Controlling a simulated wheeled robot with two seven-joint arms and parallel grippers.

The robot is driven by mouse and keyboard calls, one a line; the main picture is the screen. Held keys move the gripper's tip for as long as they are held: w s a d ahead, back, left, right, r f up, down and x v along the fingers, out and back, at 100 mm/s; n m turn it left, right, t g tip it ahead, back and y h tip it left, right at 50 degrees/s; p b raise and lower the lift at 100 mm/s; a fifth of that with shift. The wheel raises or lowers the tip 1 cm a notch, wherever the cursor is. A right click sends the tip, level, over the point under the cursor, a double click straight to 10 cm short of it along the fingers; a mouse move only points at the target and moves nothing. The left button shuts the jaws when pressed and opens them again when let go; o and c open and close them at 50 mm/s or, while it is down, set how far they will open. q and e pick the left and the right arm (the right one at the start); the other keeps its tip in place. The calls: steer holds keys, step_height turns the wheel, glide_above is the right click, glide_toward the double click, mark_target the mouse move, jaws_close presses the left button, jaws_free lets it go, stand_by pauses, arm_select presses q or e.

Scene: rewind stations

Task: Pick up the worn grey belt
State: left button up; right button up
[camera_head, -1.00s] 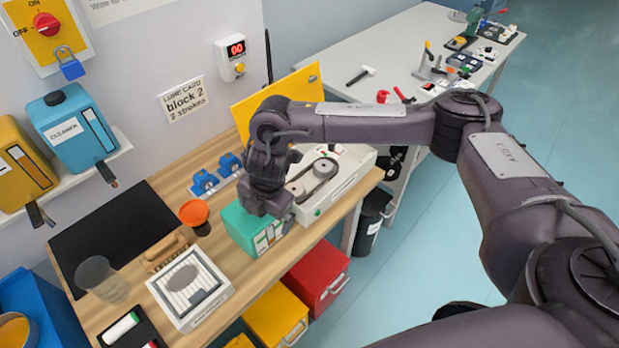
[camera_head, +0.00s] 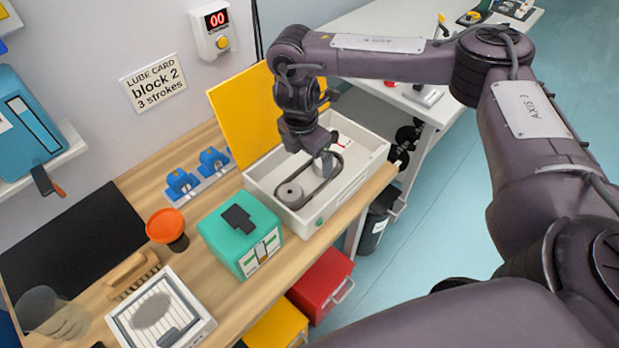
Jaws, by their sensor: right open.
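The worn grey belt (camera_head: 319,189) is a dark loop around two round grey pulleys, lying in an open white box (camera_head: 364,183) on the wooden bench. The near-left pulley (camera_head: 290,193) shows clearly. The far-right pulley (camera_head: 326,166) is partly covered by my right gripper (camera_head: 318,153). My right gripper points down over the far end of the belt, open, with no belt seen between its fingers. Whether the fingertips touch the belt or pulley I cannot tell. My left gripper is not in view.
A raised yellow lid (camera_head: 240,118) stands behind the box. A teal box (camera_head: 246,243) sits close in front-left. Blue blocks (camera_head: 182,184) and an orange-topped cup (camera_head: 165,226) stand further left. Red (camera_head: 322,284) and yellow (camera_head: 276,326) bins are below the bench edge.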

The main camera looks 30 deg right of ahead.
mark_target(310, 181)
steer(key=shift+w+d+f, duration=0.15)
steer(key=shift+f, duration=0.5)
steer(key=shift+w+d+f, duration=0.1)
steer(key=shift+w+f, duration=0.05)
steer(key=shift+f, duration=0.45)
steer(key=shift+s+f+b, duration=0.2)
steer(key=shift+f+b, duration=0.1)
steer(key=shift+f, duration=0.35)
steer(key=f, duration=0.4)
steer(key=shift+w+d+f+p, duration=0.1)
steer(key=shift+w+d+p, duration=0.2)
steer(key=shift+p, duration=0.1)
steer(key=shift+s, duration=0.1)
steer(key=c, duration=1.1)
